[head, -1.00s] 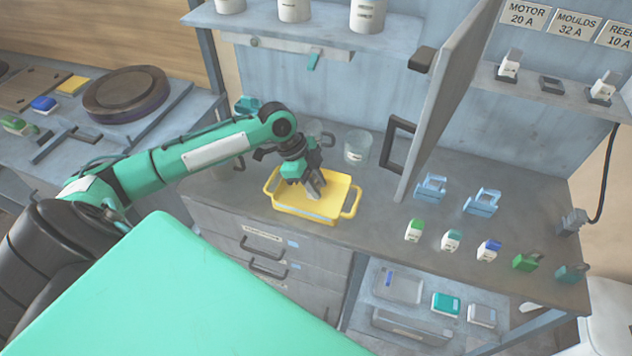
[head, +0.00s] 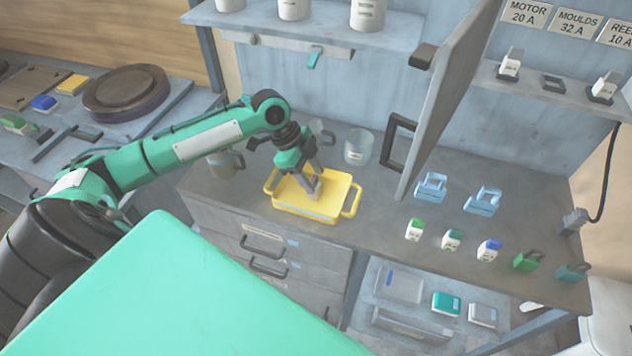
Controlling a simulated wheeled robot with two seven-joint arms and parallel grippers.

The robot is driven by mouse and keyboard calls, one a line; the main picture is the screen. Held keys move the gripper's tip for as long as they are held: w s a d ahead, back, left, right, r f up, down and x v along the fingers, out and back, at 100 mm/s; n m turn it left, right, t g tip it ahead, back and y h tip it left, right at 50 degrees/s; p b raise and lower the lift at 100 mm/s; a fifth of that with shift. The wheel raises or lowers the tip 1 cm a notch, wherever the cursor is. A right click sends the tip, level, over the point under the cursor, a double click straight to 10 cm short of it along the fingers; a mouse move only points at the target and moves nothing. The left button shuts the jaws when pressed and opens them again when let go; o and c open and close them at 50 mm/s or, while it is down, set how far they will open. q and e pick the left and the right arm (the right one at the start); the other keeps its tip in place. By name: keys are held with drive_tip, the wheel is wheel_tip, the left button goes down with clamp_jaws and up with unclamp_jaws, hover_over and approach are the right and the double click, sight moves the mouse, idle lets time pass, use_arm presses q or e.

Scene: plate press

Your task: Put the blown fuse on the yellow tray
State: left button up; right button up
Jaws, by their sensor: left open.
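The yellow tray (head: 290,207) lies on the grey worktop, a handle at each end. My left gripper (head: 314,184) points down into it, open, with its fingers low over the tray floor. A pale grey shape between and below the fingers may be a fuse in the tray or part of the fingers; I cannot tell. On the wall ledge, the socket under the MOULDS label (head: 552,85) is empty. White fuses stand in the sockets under MOTOR (head: 510,64) and REEL (head: 604,88). My right gripper is out of view.
Several coloured fuses (head: 452,239) stand in a row along the worktop's right front. Two blue holders (head: 431,187) are behind them. A clear glass (head: 358,147) stands behind the tray. An open cabinet door (head: 447,95) juts out to the tray's right.

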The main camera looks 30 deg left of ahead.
use_arm(q)
drive_tip(key=v, duration=0.9)
drive_tip(key=shift+b, duration=0.4)
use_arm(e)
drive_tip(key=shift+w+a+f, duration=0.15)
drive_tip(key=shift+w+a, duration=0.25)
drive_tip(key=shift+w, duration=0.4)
use_arm(q)
drive_tip(key=shift+r, duration=0.1)
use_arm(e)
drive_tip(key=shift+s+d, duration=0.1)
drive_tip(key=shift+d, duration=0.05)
